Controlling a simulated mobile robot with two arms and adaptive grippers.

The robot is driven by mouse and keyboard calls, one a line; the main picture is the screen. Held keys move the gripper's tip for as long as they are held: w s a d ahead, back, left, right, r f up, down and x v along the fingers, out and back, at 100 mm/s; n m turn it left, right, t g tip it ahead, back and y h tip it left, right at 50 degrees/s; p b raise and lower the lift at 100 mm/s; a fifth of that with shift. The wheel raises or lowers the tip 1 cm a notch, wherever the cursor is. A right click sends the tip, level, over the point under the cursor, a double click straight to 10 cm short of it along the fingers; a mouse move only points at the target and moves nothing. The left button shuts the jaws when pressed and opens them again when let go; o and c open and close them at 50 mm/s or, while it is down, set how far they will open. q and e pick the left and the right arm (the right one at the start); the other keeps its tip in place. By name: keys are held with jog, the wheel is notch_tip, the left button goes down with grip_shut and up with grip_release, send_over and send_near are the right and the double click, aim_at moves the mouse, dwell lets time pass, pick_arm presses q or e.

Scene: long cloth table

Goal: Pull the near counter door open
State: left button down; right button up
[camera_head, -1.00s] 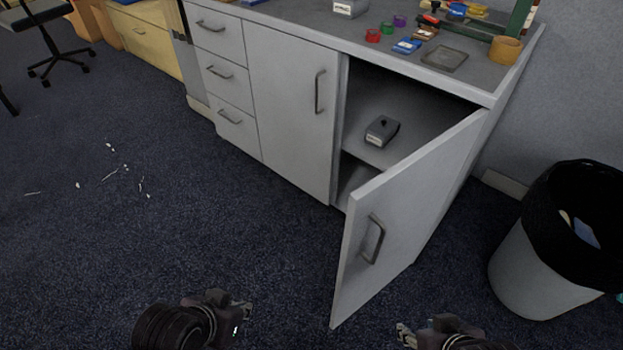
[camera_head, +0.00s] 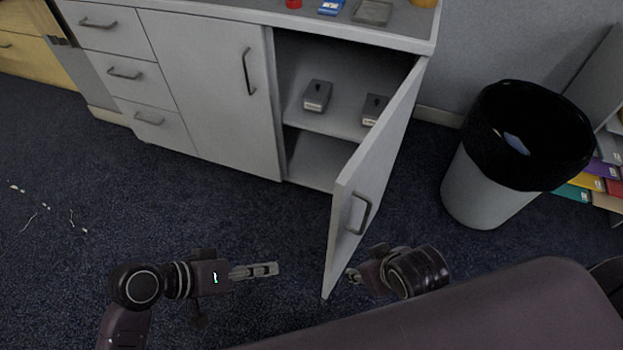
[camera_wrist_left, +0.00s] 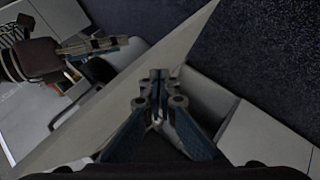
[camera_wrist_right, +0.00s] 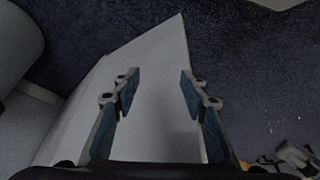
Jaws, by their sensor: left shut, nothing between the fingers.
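The near counter door (camera_head: 385,150) is grey and stands swung open, hinged at the counter's right end. Its outer face with the metal handle (camera_head: 360,213) faces right. My left gripper (camera_head: 265,270) is shut and empty, left of the door's free edge on the inner side, apart from it in the head view. In the left wrist view its fingers (camera_wrist_left: 158,100) are together. My right gripper (camera_head: 352,273) is just right of the door's lower free corner, below the handle. In the right wrist view its fingers (camera_wrist_right: 157,95) are apart, with the pale door panel (camera_wrist_right: 150,60) ahead.
The open cabinet holds two small grey boxes (camera_head: 317,95) (camera_head: 374,109) on its shelf. A bin with a black liner (camera_head: 525,130) stands right of the door. A closed door (camera_head: 215,90) and drawers (camera_head: 125,73) are on the left.

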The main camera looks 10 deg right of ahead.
pick_arm(q)
jog(key=w+r+n+g+h+p, duration=0.15)
jog(key=w+r+h, duration=0.25)
jog(key=r, duration=0.5)
jog(key=w+r+n+g+h+p, duration=0.15)
jog(key=w+r+h, duration=0.3)
jog(key=r, duration=0.45)
jog(key=s+d, duration=0.3)
jog(key=d, duration=1)
jog(key=shift+t, duration=0.3)
pick_arm(e)
notch_tip(320, 180, down, 6)
jog(key=s+g, duration=0.1)
jog(key=shift+s, duration=0.35)
jog(key=shift+d+f, duration=0.1)
pick_arm(q)
jog(key=shift+s, duration=0.1)
